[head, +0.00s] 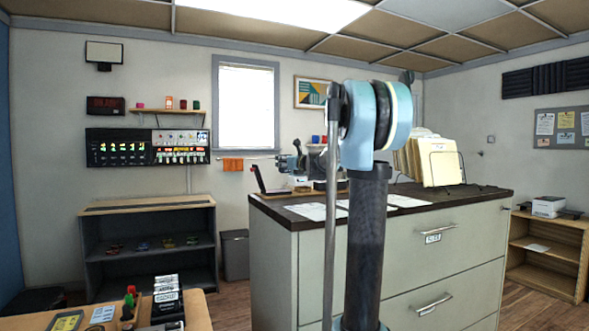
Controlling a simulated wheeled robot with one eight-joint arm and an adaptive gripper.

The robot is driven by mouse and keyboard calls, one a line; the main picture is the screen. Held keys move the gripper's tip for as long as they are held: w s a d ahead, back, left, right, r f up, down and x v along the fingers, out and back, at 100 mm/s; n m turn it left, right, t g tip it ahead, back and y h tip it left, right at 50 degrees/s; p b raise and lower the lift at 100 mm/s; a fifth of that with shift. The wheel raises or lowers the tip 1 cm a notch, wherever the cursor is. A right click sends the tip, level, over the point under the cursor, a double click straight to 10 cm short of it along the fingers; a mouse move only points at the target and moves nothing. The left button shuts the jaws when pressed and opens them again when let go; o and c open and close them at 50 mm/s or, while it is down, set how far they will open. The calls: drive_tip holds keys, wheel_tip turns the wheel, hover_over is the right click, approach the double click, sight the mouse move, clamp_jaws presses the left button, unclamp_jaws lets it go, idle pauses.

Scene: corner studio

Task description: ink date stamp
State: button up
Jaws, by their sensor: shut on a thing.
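The grey cabinet (276,247) has a dark top. On its left part stands a small open case (259,179) with a raised dark lid, which may be an ink pad, though it is too small to tell. My gripper (312,171) is small and far off above the cabinet top, to the right of this case. My own arm in front hides part of it. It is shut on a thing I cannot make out. A dark object (320,185) shows below it, close to the cabinet top. I cannot pick out the date stamp for certain.
White papers (404,201) lie on the cabinet top. A wire rack with folders (440,164) stands at its right. A wooden table (198,312) at the lower left carries several small items (167,297). A dark shelf unit (148,240) stands behind, with floor between.

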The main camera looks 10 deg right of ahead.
drive_tip(key=s+a, duration=0.1)
drive_tip(key=a, duration=0.2)
hover_over(276, 191)
drive_tip(key=shift+w+f, duration=0.2)
drive_tip(key=shift+f, duration=1.6)
drive_tip(key=shift+w+f, duration=0.15)
drive_tip(key=shift+f, duration=1.65)
drive_tip(key=shift+f, duration=0.15)
wheel_tip(276, 191, up, 8)
drive_tip(key=shift+f, duration=0.25)
